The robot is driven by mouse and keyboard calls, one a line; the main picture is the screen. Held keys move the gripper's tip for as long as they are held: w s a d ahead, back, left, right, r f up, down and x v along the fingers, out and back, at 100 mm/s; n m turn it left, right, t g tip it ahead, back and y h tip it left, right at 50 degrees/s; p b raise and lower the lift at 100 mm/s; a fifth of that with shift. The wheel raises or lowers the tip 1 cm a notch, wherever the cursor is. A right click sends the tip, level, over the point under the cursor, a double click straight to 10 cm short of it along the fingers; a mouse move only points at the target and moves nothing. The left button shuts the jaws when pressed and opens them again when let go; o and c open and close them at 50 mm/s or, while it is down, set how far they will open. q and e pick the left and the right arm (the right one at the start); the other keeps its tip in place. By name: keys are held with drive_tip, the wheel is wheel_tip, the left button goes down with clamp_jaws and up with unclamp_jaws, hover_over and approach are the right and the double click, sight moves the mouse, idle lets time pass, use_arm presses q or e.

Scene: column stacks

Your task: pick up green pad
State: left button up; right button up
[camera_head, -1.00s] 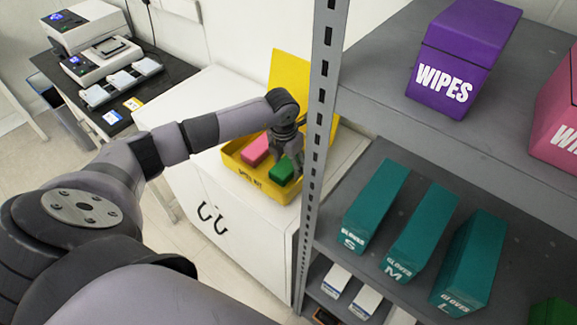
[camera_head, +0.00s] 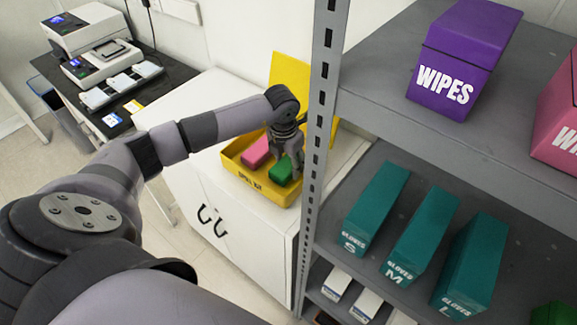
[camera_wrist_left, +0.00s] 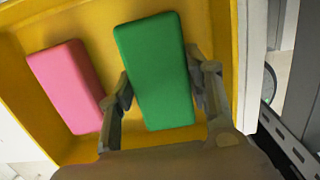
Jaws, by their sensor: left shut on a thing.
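The green pad (camera_head: 282,170) is in the yellow spill kit box (camera_head: 232,157), to the right of the pink pad (camera_head: 256,151). My left gripper (camera_head: 288,160) reaches down into the box and is shut on the green pad. In the left wrist view the green pad (camera_wrist_left: 158,72) lies between the two fingers of the gripper (camera_wrist_left: 162,88), one at each long side. The pink pad (camera_wrist_left: 68,85) lies apart to its left in that view. I cannot tell whether the green pad is lifted off the box floor. My right gripper is not in view.
The box stands on a white cabinet (camera_head: 215,120), its yellow lid (camera_head: 288,78) raised behind. A grey shelf post (camera_head: 318,110) stands close to the right of my gripper. The shelves hold a purple wipes box (camera_head: 463,60) and teal glove boxes (camera_head: 376,208).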

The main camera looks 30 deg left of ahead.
sight(288, 162)
use_arm(q)
wheel_tip(288, 162, up, 19)
drive_tip(key=b, duration=0.3)
drive_tip(key=shift+f+b, duration=0.15)
drive_tip(key=shift+b, duration=0.2)
drive_tip(key=o, duration=0.5)
drive_tip(key=c, duration=0.4)
